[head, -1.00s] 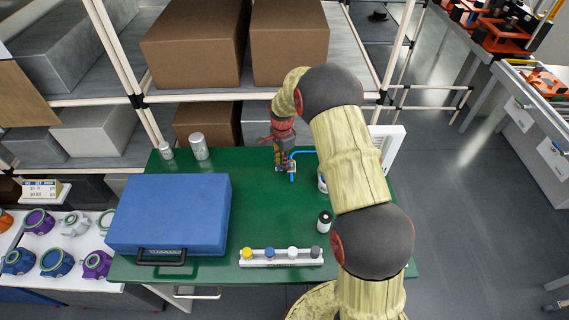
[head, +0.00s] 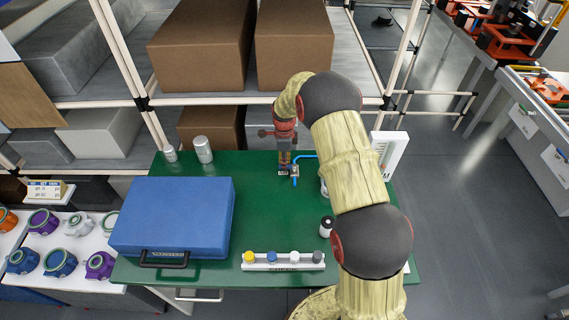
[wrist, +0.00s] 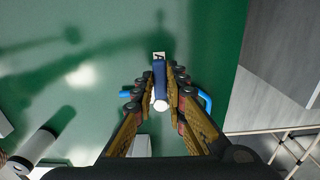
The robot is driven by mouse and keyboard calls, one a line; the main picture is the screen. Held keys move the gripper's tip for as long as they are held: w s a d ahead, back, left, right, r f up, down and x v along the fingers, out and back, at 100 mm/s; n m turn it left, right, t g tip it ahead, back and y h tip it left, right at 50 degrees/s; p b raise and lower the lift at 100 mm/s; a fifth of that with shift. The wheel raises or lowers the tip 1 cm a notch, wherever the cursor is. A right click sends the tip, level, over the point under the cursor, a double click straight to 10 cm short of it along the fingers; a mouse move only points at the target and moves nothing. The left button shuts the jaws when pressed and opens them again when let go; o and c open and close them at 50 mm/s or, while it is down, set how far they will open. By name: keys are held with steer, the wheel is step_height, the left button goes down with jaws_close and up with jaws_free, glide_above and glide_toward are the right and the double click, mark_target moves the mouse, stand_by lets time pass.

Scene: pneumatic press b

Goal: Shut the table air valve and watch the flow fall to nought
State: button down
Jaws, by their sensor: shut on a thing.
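The table air valve stands at the back of the green table, mostly hidden by my gripper in the head view. Its slim dark blue handle (wrist: 159,78) shows between my fingers in the wrist view, with a small pale plate at its far end and a white round part at its near end. My gripper (wrist: 163,76) is shut on this handle, one finger on each side. In the head view my gripper (head: 284,168) points down at the valve. Light blue tube (head: 296,172) runs beside it. I cannot read any flow display.
A blue case (head: 172,215) fills the left of the green table (head: 255,190). A white strip with several coloured knobs (head: 283,262) lies in front, a dark-topped bottle (head: 326,228) to its right. Two grey cylinders stand at back left. A white panel (head: 390,152) is partly behind my arm.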

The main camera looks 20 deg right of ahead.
stand_by(0.3)
steer(key=c, duration=1.8)
jaws_free()
step_height(320, 180, up, 12)
steer(key=shift+w, duration=0.1)
